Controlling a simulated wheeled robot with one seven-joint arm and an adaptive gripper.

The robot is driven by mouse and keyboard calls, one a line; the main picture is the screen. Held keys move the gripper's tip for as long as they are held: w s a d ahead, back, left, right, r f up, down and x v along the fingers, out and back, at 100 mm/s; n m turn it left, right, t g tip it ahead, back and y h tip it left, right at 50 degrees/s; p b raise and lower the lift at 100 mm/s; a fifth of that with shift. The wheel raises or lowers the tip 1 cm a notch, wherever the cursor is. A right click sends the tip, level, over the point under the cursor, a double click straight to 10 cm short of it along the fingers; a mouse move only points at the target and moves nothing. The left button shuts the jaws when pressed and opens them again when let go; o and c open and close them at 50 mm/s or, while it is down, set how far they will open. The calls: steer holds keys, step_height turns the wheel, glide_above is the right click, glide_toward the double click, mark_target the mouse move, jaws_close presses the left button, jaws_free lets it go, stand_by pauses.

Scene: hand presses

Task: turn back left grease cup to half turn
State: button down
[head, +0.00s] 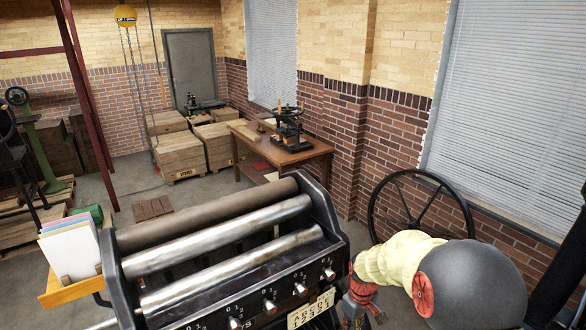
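A dark roller press (335,235) fills the lower middle of the head view. Several small metal knobs (328,274) with number marks sit in a row along its front edge. No part can be surely picked out as the back left grease cup. My arm comes in at the lower right, with a pale yellow sleeve and a dark round joint. A red and dark part at its end, which looks like my gripper (362,300), is close to the press's right end. Its fingers are too small and partly hidden, so I cannot tell whether they are open.
A spoked black wheel (402,205) stands by the brick wall at right. A wooden table (300,157) with a small press stands behind. Wooden crates (180,155) are at the back. A paper rack (70,248) is left of the roller press. Some floor between is clear.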

step_height(320, 180, up, 2)
steer(key=shift+r+p, duration=0.1)
steer(key=shift+p, duration=0.3)
steer(key=c, duration=2.6)
jaws_free()
jaws_close()
steer(key=shift+w+d+f+p, duration=0.1)
steer(key=shift+w+f+p, duration=0.1)
steer(key=shift+f, duration=0.8)
steer(key=shift+w+d+f+p, duration=0.1)
steer(key=shift+w+f+p, duration=0.1)
steer(key=shift+f, duration=0.8)
steer(key=shift+w+d+f+p, duration=0.1)
steer(key=shift+w+f+p, duration=0.1)
steer(key=shift+f, duration=0.8)
steer(key=shift+s, duration=0.25)
